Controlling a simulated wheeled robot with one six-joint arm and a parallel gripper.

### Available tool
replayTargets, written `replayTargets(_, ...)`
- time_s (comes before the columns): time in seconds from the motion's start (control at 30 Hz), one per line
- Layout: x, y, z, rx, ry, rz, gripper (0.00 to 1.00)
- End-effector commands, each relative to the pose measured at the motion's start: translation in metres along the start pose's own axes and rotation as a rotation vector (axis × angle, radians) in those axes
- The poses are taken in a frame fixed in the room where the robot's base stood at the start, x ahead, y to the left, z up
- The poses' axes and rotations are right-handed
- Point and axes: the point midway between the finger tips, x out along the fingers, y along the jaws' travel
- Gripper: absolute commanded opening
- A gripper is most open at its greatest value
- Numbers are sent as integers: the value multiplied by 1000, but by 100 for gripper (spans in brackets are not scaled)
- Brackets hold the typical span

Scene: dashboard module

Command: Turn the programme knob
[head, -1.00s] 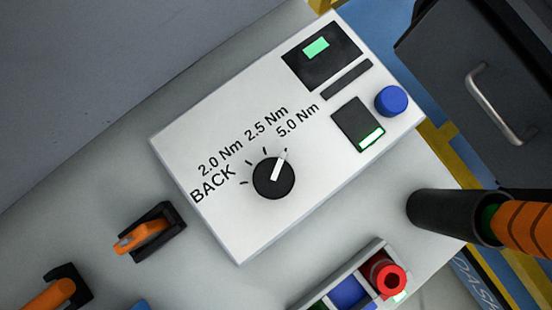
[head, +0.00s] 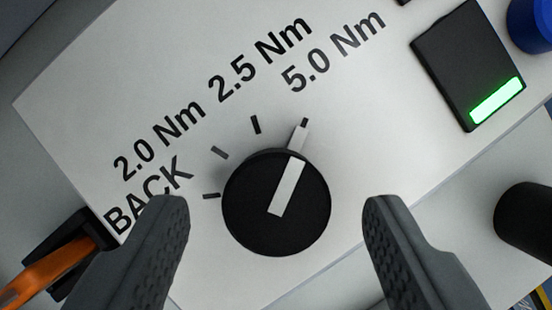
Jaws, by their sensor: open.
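The programme knob (head: 255,220) is a round black dial with a white pointer bar. It sits on the white panel (head: 350,140). Its pointer is aimed up and to the right, at the tick mark by the 5.0 Nm label. Other labels read BACK, 2.0 Nm and 2.5 Nm, each with a tick around the knob's upper left. My gripper (head: 277,215) is open, with one dark finger to the left of the knob and one to the right. Gaps show between the fingers and the knob in the picture; whether they are at the knob's height is unclear.
A black switch (head: 455,55) with a lit green strip is at the upper right, beside a blue button (head: 532,25). A black cylinder (head: 530,220) stands at the right edge. An orange-handled tool in a black holder (head: 60,255) is at lower left, partly behind my finger.

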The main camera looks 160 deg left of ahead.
Motion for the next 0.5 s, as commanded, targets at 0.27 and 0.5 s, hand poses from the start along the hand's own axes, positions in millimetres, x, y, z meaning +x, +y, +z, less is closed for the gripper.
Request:
replayTargets(0.27, 15, 0, 0, 0, 0, 0, 59)
replayTargets(0.5, 15, 0, 0, 0, 0, 0, 57)
